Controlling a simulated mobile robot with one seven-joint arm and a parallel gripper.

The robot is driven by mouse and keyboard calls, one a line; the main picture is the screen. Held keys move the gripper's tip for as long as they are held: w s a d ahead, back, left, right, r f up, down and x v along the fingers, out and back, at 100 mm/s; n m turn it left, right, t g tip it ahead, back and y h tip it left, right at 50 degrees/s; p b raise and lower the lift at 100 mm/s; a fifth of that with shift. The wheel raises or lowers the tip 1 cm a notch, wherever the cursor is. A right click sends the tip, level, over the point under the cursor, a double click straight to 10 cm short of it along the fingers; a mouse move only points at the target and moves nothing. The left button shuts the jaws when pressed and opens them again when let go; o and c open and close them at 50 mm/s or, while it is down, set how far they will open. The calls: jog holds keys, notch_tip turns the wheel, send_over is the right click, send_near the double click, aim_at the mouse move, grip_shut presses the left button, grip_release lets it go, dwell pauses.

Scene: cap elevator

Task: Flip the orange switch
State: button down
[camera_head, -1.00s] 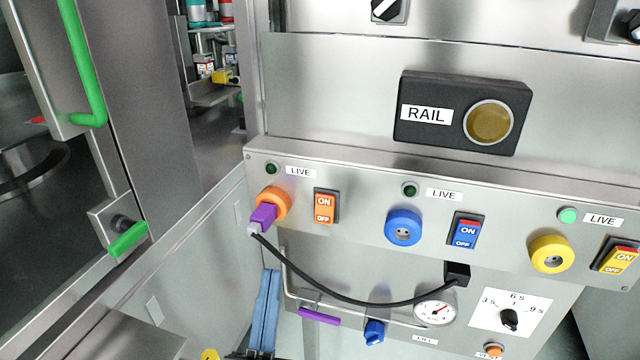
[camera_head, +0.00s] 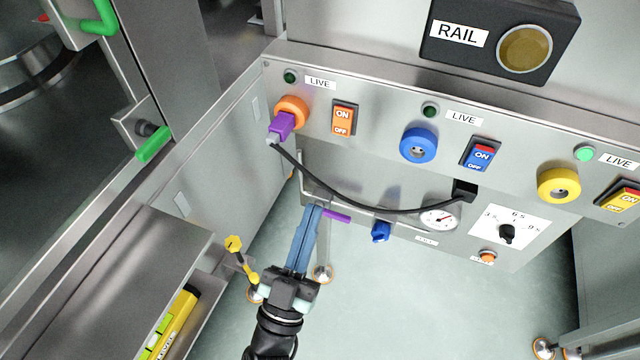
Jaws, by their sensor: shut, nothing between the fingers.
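The orange switch (camera_head: 343,118) is a rocker marked ON and OFF on the metal panel. It stands right of the orange socket (camera_head: 291,110), which has a purple plug (camera_head: 281,126) in it. A dark green lamp (camera_head: 290,76) beside a LIVE label is above. My gripper (camera_head: 314,208) has long blue fingers, shut and empty. It is below the panel, lower than the orange switch and apart from it. Its tips show beside a purple handle (camera_head: 336,216); I cannot tell whether they touch it.
A black cable (camera_head: 350,195) hangs from the purple plug to a black block near the gauge (camera_head: 440,218). A blue switch (camera_head: 481,154) and a yellow switch (camera_head: 621,200) are further right. A blue knob (camera_head: 381,231) is close right of my gripper. A yellow level (camera_head: 172,325) lies lower left.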

aim_at(345, 128)
jog(key=shift+w+d+f+b+x, duration=0.1)
jog(key=shift+w+f+x, duration=0.25)
jog(key=shift+x, duration=1.6)
jog(key=shift+w+d+f+b+x, duration=0.15)
jog(key=shift+f+x, duration=0.25)
jog(key=shift+x, duration=1.6)
jog(key=shift+w+f+b+x, duration=0.1)
jog(key=shift+w+f+x, duration=0.25)
jog(key=shift+x, duration=1.6)
jog(key=shift+s, duration=0.1)
jog(key=f+t+b, duration=0.1)
jog(key=b, duration=0.3)
jog(key=shift+w+d+f, duration=0.1)
jog(key=shift+w, duration=0.25)
jog(key=shift+r, duration=0.4)
jog(key=shift+f, duration=0.1)
